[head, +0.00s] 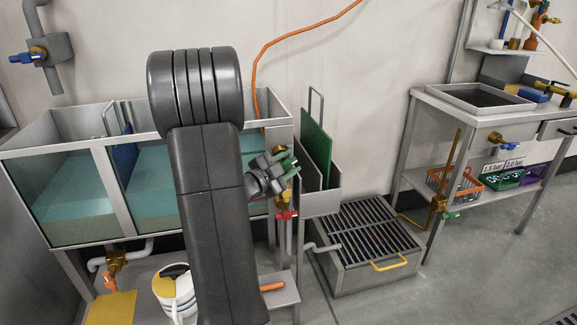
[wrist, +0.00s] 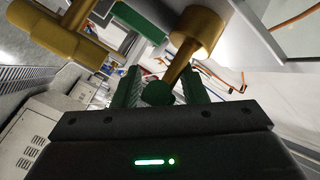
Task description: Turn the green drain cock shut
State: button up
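My gripper (head: 286,164) is beside the brass fitting (head: 279,150) at the right end of the glass-fronted tanks in the head view. In the wrist view, a dark green knob (wrist: 158,93) sits on a brass stem (wrist: 178,68) that runs up to a brass body (wrist: 198,30). The knob is between the two green fingers of my gripper (wrist: 162,90). It is close to the left finger, and a narrow gap shows at the right finger. The fingers are apart. In the head view the knob cannot be told from the green fingers.
A red-handled cock (head: 287,215) is just below my gripper. A green plate (head: 316,148) stands in a grey holder to the right. A slatted grey box (head: 366,240) is on the floor. Another green handle (head: 450,215) is on brass pipework by the right bench. Open floor lies front right.

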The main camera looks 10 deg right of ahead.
jog(key=shift+d, duration=0.1)
grip_shut()
jog(key=shift+r+p, duration=0.2)
jog(key=shift+p, duration=0.35)
jog(key=shift+r+m+g+y+p, duration=0.1)
jog(key=shift+m+g+y+p, duration=0.4)
jog(key=shift+p, duration=0.6)
jog(key=m+y+p, duration=0.1)
jog(key=y+p, duration=0.1)
jog(key=p, duration=0.3)
jog(key=shift+f+g, duration=0.2)
jog(key=shift+g, duration=0.2)
jog(key=shift+f+m+y+p, duration=0.3)
jog(key=shift+f+y+p, duration=0.05)
jog(key=shift+y+p, duration=0.25)
grip_release()
